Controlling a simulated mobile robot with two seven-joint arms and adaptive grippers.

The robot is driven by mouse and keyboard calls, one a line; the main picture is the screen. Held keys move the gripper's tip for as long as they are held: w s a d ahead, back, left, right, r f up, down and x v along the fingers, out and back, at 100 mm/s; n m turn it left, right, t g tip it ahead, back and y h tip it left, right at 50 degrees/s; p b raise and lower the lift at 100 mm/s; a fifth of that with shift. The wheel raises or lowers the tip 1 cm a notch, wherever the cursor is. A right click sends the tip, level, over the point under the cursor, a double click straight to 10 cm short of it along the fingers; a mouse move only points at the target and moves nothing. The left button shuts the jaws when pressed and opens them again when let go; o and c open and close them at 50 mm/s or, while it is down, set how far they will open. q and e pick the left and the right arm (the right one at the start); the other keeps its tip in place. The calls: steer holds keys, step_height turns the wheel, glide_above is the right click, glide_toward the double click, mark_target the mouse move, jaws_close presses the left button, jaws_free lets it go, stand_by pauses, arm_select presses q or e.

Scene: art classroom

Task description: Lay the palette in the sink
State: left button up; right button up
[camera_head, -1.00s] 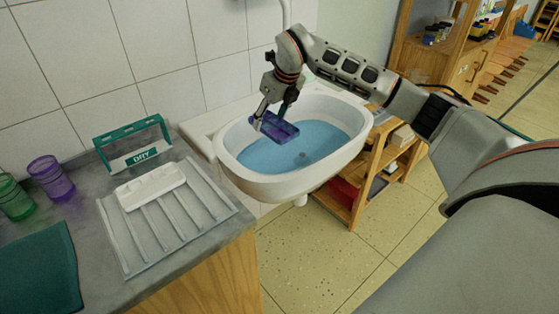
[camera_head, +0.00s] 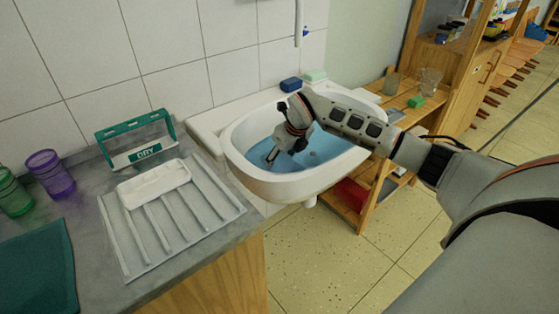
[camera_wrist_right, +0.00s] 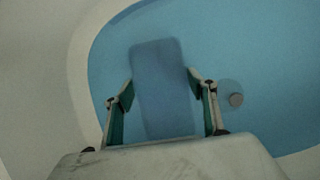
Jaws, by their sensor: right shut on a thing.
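The sink (camera_head: 300,184) is a white basin with blue water in it. My right gripper (camera_head: 286,152) reaches down into the basin, its fingers at the water. In the right wrist view the gripper (camera_wrist_right: 163,108) has its two fingers on either side of the palette (camera_wrist_right: 160,75), shut on it. The palette looks like a dim blue rectangle, seen through the water, near the basin's inner wall. In the head view I cannot make the palette out beyond the gripper. My left gripper is not in view.
A drying rack (camera_head: 215,203) with a white tray-like piece (camera_head: 153,184) lies on the left counter, before a green DRY sign (camera_head: 136,138). Purple (camera_head: 50,173) and green cups stand further left. Blue (camera_head: 291,84) and pale green blocks sit on the sink's back ledge.

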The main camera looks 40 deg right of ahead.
mark_target(284, 167)
steer(key=shift+f, duration=0.35)
steer(key=shift+r, duration=0.1)
steer(key=o, duration=1.1)
steer(key=shift+r, duration=0.2)
steer(key=p+v, duration=0.1)
steer(key=v, duration=0.3)
steer(key=shift+r, duration=0.35)
arm_select(q)
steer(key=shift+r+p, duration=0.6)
steer(key=shift+p, duration=0.3)
arm_select(e)
steer(key=v, duration=0.7)
steer(key=shift+s, duration=0.25)
